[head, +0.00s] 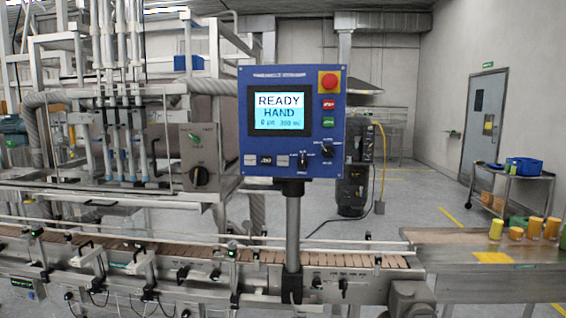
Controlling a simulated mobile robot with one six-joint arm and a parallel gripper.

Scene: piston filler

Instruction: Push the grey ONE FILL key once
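A blue control panel (243,100) stands upright on a grey post (293,235), facing me. Below the screen are a light grey key (250,160), a dark display or key (266,160) and a second grey key (283,161). Their labels are too small to read, so I cannot tell which is ONE FILL. My gripper is not in view, and nothing touches the panel.
The panel also carries a red emergency button (329,82), a red key (329,104), a green key (329,122) and black rotary knobs (326,149). A conveyor (345,258) runs below. Yellow-orange jars (534,227) stand on a table at right. Space before the panel looks clear.

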